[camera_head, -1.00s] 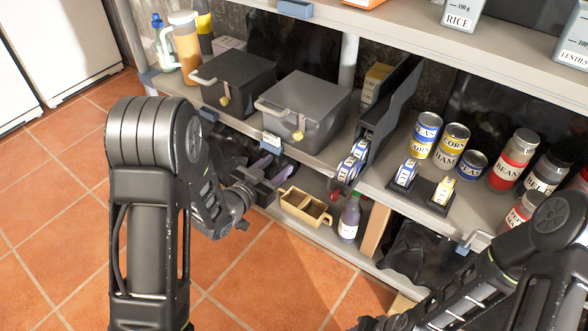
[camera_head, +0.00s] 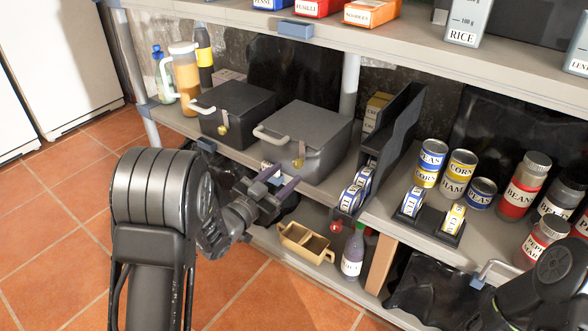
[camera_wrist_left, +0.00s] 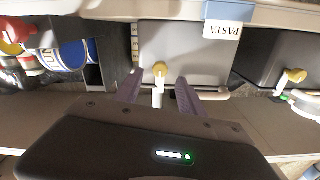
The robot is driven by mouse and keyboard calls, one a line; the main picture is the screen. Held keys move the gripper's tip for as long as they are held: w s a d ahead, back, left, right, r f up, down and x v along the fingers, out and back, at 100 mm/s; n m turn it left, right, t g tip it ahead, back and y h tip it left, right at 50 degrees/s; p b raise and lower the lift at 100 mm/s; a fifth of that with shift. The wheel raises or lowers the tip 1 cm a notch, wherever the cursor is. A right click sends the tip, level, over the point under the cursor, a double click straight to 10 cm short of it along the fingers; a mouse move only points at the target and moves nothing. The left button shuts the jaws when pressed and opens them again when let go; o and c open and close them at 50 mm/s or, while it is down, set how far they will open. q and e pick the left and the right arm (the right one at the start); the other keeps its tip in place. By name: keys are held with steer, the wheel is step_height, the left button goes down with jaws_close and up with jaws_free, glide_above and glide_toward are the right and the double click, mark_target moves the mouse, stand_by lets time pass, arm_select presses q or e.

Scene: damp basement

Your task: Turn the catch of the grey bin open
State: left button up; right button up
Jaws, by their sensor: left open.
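The grey bin (camera_head: 318,130) stands on the middle shelf, right of a darker bin. My left gripper (camera_head: 284,180) is open just in front of and below the catch. In the left wrist view the bin's front (camera_wrist_left: 190,50) faces me, and the yellow catch (camera_wrist_left: 160,69) shows just beyond the gap between the open fingers (camera_wrist_left: 157,90). I cannot tell whether a finger touches it. My right gripper is not in view.
The darker bin (camera_head: 235,105) with its own yellow catch stands close on the left. A dark upright rack (camera_head: 395,120) stands right of the grey bin.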

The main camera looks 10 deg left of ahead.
mark_target(296, 165)
arm_select(q)
steer(key=b+x, duration=0.1)
steer(key=x, duration=0.3)
steer(key=shift+w+d, duration=0.15)
steer(key=shift+w, duration=0.25)
steer(key=shift+c, duration=0.2)
jaws_close()
